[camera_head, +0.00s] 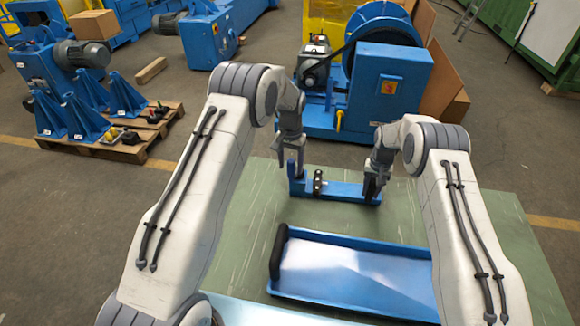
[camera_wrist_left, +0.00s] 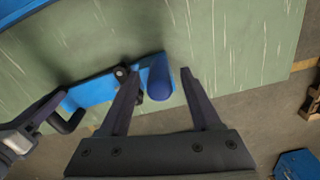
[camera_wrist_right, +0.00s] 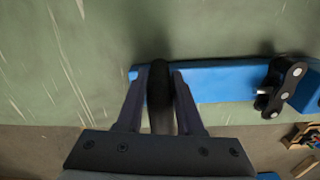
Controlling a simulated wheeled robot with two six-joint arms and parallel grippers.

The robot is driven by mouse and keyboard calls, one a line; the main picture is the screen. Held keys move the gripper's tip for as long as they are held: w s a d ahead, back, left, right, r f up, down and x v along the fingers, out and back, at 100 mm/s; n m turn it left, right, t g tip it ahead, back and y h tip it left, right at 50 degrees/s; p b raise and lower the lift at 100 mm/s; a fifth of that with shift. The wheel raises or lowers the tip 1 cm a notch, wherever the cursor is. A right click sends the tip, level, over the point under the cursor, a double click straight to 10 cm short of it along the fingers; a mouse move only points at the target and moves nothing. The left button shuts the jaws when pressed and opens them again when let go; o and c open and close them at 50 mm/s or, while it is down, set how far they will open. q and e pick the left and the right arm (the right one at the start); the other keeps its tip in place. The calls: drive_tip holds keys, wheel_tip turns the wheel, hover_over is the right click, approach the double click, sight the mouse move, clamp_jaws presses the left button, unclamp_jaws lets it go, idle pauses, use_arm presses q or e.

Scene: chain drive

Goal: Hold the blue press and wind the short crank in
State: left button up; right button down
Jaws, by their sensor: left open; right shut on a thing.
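The blue press (camera_head: 340,190) lies on the green table top; it has a long flat bar and a blue upright at its left end. Black chain links (camera_head: 318,184) sit on the bar near that upright; they also show in the right wrist view (camera_wrist_right: 288,75). My right gripper (camera_head: 372,188) is shut on a black grip (camera_wrist_right: 159,88) at the bar's right end. My left gripper (camera_head: 290,160) is open above the upright. In the left wrist view, the upright's rounded blue top (camera_wrist_left: 161,80) shows between the spread fingers. I cannot clearly make out the short crank.
A blue tray (camera_head: 345,238) with a black handle at its left end lies nearer me on the table. A large blue machine (camera_head: 385,95) stands behind the table. A pallet (camera_head: 130,150) with blue stands is on the floor at left.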

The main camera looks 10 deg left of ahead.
use_arm(q)
wheel_tip(320, 180, up, 11)
drive_tip(key=shift+f, duration=0.1)
idle(0.4)
use_arm(e)
drive_tip(key=shift+c, duration=2.3)
unclamp_jaws()
